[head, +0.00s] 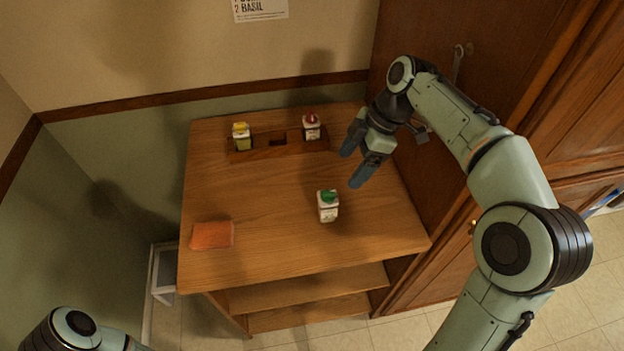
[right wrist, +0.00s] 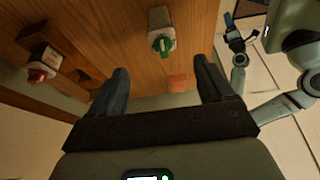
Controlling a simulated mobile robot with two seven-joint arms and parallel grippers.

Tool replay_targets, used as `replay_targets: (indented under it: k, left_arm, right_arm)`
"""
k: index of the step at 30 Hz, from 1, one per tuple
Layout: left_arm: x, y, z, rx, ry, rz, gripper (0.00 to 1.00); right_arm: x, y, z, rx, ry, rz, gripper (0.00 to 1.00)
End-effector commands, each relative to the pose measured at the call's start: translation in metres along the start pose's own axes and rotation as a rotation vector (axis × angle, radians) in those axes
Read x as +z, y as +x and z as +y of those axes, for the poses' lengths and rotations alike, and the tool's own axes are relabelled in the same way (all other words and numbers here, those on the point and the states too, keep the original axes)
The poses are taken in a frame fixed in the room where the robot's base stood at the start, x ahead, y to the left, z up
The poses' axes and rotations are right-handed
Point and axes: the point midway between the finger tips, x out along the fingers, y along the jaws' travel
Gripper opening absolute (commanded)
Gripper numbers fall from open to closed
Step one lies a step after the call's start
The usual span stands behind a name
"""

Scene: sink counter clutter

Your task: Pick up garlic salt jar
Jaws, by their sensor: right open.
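A white jar with a green lid (head: 328,207) stands alone on the wooden table top; it also shows in the right wrist view (right wrist: 162,38). Its label is too small to read, so I cannot tell which jar is the garlic salt. My right gripper (head: 353,167) is open and empty, above the table's right part, beyond and to the right of the green-lidded jar. In the right wrist view the jar appears ahead, between the directions of the two fingers, not touching them. My left gripper (right wrist: 236,40) shows small and dark in the right wrist view; its jaws are unclear.
A wooden rack (head: 263,144) at the table's back holds a yellow-lidded jar (head: 242,137) and a red-lidded jar (head: 311,127), with an empty slot between them. An orange sponge-like block (head: 212,235) lies front left. A wooden cabinet (head: 490,60) borders the right side. The table's middle is clear.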

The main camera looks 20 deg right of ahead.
Motion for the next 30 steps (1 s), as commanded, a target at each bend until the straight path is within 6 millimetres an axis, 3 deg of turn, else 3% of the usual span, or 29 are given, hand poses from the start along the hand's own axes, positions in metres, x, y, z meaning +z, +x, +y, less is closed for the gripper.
replay_targets:
  k: [4, 13, 23, 30]
  left_arm:
    - [0.002, 0.003, -0.002, -0.001, -0.002, -0.004, 0.61]
    - [0.007, 0.014, -0.008, -0.004, -0.005, -0.012, 0.61]
    - [0.007, 0.015, -0.008, -0.004, -0.004, -0.012, 0.61]
    - [0.007, 0.016, -0.008, -0.004, -0.004, -0.012, 0.61]
  right_arm:
    - [-0.001, 0.002, -0.004, -0.002, -0.019, 0.001, 0.81]
    - [-0.001, 0.058, -0.004, -0.005, -0.018, 0.0, 0.81]
    - [-0.005, 0.086, -0.004, -0.003, -0.019, 0.001, 0.81]
    - [-0.009, 0.121, -0.004, -0.003, -0.017, 0.001, 0.81]
